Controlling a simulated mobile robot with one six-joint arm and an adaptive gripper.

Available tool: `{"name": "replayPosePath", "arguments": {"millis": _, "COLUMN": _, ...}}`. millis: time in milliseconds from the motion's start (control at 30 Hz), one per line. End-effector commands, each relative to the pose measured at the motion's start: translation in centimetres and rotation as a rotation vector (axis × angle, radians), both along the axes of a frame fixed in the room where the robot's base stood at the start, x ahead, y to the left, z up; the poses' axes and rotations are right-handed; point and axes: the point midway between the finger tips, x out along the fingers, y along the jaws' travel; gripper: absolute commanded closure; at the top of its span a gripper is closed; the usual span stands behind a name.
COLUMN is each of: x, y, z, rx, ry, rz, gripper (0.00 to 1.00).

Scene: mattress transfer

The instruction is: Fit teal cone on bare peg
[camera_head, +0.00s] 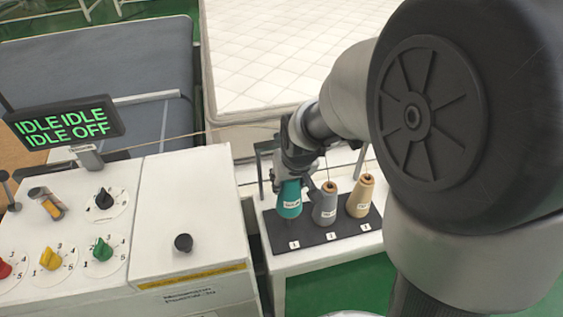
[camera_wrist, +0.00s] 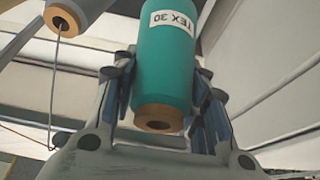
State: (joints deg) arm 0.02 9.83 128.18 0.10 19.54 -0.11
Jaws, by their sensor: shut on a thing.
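The teal cone (camera_head: 289,200) is held in my gripper (camera_head: 291,183) over the left end of the black peg board (camera_head: 317,244) in the head view. In the wrist view the teal cone (camera_wrist: 166,60) sits between the fingers of my gripper (camera_wrist: 165,95), with its label and a brown end ring visible. The bare peg is hidden or too small to make out, so I cannot tell whether the cone is around it. A grey cone (camera_head: 326,206) and a tan cone (camera_head: 360,197) stand upright to the right on the same board.
A white control cabinet (camera_head: 185,215) with knobs and a display (camera_head: 65,122) stands at the left. A white quilted mattress (camera_head: 270,55) lies behind. Threads run up from the grey and tan cones. The grey cone (camera_wrist: 65,15) also shows in the wrist view.

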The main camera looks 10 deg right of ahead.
Motion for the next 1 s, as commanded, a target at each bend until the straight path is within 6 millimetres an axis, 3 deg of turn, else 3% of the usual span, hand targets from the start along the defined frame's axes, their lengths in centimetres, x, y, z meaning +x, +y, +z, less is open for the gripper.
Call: {"name": "replayPosePath", "arguments": {"millis": 1000, "x": 0.0, "y": 0.0, "z": -2.1, "rx": 0.0, "ry": 0.0, "rz": 0.0, "gripper": 0.91}}
